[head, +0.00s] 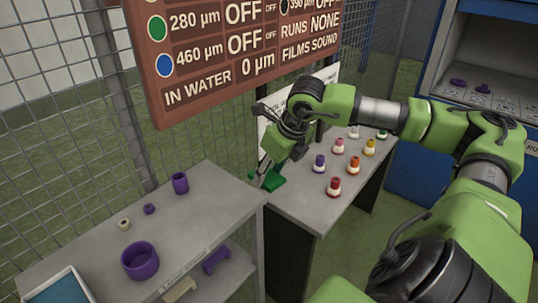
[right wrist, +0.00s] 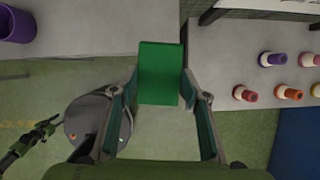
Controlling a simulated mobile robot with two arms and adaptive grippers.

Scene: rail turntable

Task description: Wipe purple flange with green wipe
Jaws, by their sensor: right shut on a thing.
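The green wipe (head: 272,181) is a flat rectangle, held over the gap between the two grey tables; it also shows in the right wrist view (right wrist: 161,72). My right gripper (head: 262,166) is shut on it, with a finger on each side (right wrist: 160,82). Several purple parts stand on the left table: a wide ring (head: 140,260), a tall cup (head: 180,183) and a small ring (head: 149,209). I cannot tell which is the flange. The wipe is apart from all of them. My left gripper (right wrist: 48,127) is small at the lower left of the right wrist view, its jaws unclear.
A blue-lined tray (head: 62,288) sits at the left table's front corner. A purple part (head: 216,260) lies on its lower shelf. Several coloured bottles, one purple (head: 319,162), stand on the right table. A brown sign (head: 240,50) hangs on the mesh fence above.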

